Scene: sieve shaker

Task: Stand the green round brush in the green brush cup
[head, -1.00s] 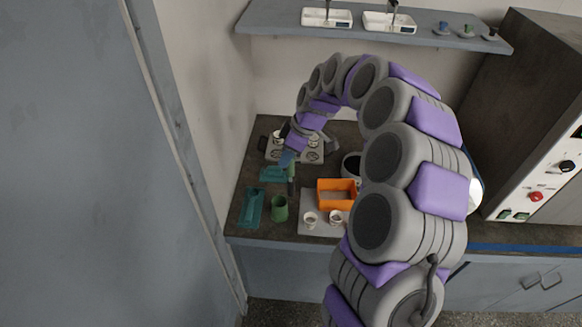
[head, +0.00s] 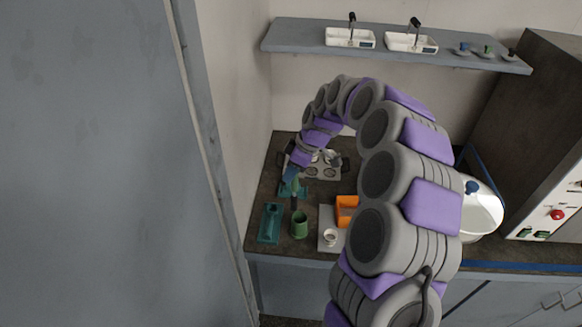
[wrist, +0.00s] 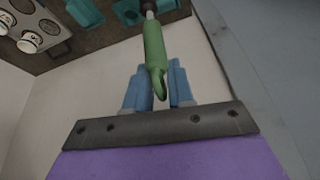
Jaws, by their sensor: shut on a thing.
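The green round brush (wrist: 155,45) is held by its handle between the blue fingers of my gripper (wrist: 160,82) in the wrist view. In the head view my gripper (head: 292,176) points down, with the brush (head: 295,199) hanging roughly upright and its dark end lowest. The green brush cup (head: 300,227) stands on the counter just below the brush in the picture. The brush's lower end appears at or just above the cup's rim; I cannot tell whether it is inside. The cup is not clearly visible in the wrist view.
A teal tray (head: 269,224) lies left of the cup, with another teal tray (head: 286,188) behind it. To the right are an orange bin (head: 346,211) and a small white cup (head: 330,237) on a grey mat. A grey holder (head: 325,172) with cups stands at the back.

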